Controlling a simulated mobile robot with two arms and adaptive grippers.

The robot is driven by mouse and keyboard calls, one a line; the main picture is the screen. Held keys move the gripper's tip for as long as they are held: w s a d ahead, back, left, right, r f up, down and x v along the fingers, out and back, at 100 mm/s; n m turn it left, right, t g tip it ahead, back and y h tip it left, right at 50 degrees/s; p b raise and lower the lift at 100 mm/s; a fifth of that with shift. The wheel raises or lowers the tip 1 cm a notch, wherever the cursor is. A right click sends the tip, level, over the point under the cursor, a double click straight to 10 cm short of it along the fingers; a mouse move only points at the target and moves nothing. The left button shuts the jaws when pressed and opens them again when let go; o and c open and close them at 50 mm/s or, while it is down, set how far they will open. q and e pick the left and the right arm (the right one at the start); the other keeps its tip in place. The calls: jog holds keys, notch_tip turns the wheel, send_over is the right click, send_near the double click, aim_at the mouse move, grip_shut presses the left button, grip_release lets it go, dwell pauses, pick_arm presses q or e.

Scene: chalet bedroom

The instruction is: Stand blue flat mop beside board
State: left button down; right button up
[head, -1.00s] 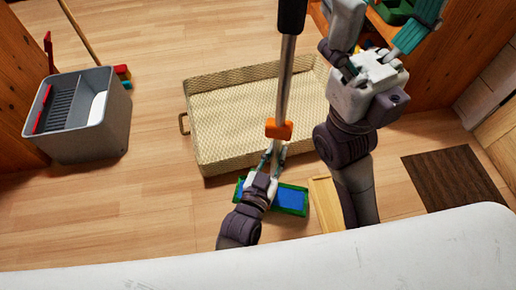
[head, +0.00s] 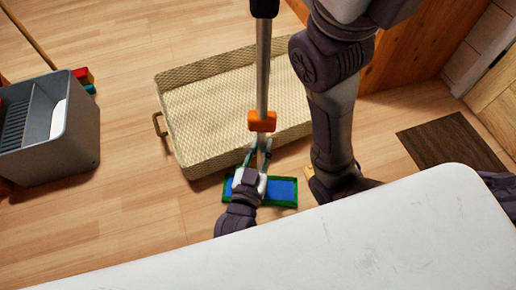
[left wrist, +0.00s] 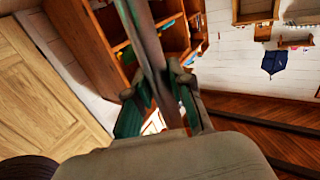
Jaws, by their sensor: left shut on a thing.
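The blue flat mop has a silver pole (head: 262,70) with a black grip at the top, an orange collar (head: 262,121) and a blue pad in a green frame (head: 284,191). My left gripper (head: 257,152) is shut on the pole below the collar, above the pad. In the left wrist view, the pole (left wrist: 150,50) runs between the fingers of the left gripper (left wrist: 160,98). My right gripper is out of view.
A woven tray (head: 182,143) lies on the floor just behind the pad. A grey bucket (head: 75,150) stands at the left. A brown mat (head: 450,148) lies at the right. A white surface (head: 330,250) fills the foreground. Floor left of the pad is clear.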

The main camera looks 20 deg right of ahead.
pick_arm(q)
jog(key=shift+r, duration=0.15)
jog(key=shift+f, duration=0.8)
jog(key=c, duration=1.4)
grip_release()
jog(key=shift+s+f, duration=0.1)
jog(key=shift+f, duration=0.1)
jog(key=o, duration=0.4)
jog(key=shift+r, duration=0.1)
jog(key=shift+c, duration=0.2)
jog(key=shift+r, duration=0.15)
